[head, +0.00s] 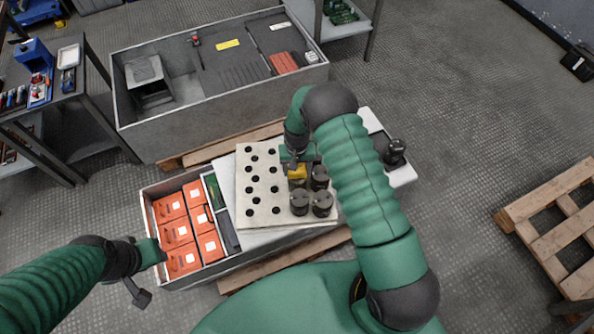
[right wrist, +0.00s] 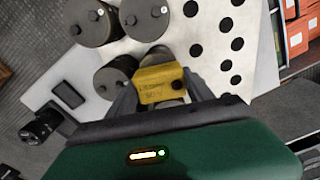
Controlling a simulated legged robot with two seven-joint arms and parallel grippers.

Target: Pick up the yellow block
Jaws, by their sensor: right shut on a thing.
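The yellow block (right wrist: 160,84) sits between the two fingers of my right gripper (right wrist: 158,96) in the right wrist view, and the fingers are shut on it. In the head view the block (head: 297,172) shows just below the right wrist, partly covered by the gripper. It is over the white board, beside the dark cylinders; I cannot tell if it touches anything beneath. My left gripper (head: 140,291) is at the lower left in the head view, left of the bin of orange boxes. Its fingers are too small and dark to read.
The white board (head: 243,190) has rows of black holes. Several dark cylinders (head: 300,203) stand at its right. A bin (head: 166,284) holds orange boxes (head: 176,234). A large grey cabinet (head: 215,98) stands behind. A black device (head: 395,150) stands at right. A wooden pallet (head: 555,235) lies far right.

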